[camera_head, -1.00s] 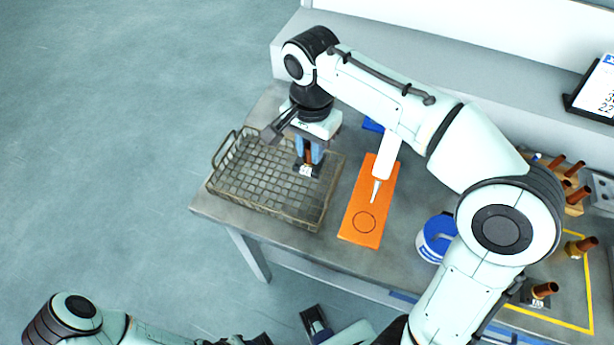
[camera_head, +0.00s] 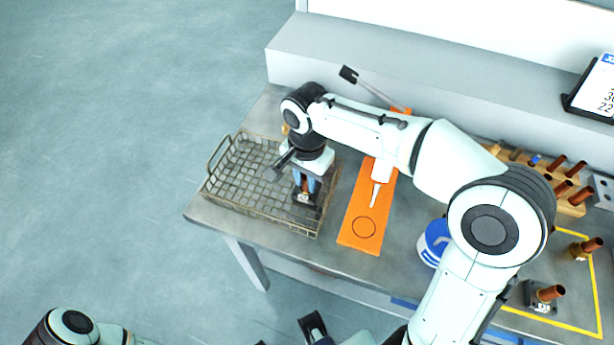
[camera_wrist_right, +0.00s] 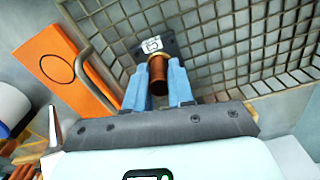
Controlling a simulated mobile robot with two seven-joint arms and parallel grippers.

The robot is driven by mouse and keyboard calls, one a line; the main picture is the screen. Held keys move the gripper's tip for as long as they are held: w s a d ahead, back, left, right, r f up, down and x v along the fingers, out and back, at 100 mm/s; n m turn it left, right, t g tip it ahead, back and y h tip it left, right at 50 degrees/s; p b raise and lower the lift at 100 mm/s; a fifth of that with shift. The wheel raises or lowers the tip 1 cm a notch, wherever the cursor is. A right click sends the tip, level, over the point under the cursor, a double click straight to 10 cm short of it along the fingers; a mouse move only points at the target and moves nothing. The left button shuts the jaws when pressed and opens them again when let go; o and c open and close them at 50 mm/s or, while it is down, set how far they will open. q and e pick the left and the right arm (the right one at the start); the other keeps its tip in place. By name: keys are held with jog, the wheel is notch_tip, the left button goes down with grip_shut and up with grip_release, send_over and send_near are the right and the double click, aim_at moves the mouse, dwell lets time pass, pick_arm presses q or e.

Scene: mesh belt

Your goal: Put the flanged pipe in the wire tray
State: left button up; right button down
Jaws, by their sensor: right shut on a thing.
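The flanged pipe is a copper-brown tube with a dark, labelled square flange (camera_head: 306,197). It also shows in the right wrist view (camera_wrist_right: 159,76), with the flange at the far end. My right gripper (camera_head: 307,182) is shut on the tube with its blue fingers (camera_wrist_right: 160,90). It holds the pipe upright over the right part of the wire tray, flange down. I cannot tell whether the flange touches the mesh floor. The wire tray (camera_head: 232,205) is a mesh basket at the table's left end; the wrist view shows its mesh (camera_wrist_right: 270,50).
An orange board (camera_head: 358,232) with a white nozzle above it lies right of the tray. A blue-and-white tub (camera_head: 433,240) stands farther right. More copper pipes (camera_head: 548,293) and a wooden rack (camera_head: 572,208) are at the right end. The tray's left part is empty.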

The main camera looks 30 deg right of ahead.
jog(key=shift+f, duration=0.15)
jog(key=c, duration=1)
grip_release()
notch_tip(320, 180, up, 12)
jog(key=p, duration=0.2)
jog(key=shift+r+p, duration=0.2)
jog(key=shift+p, duration=0.15)
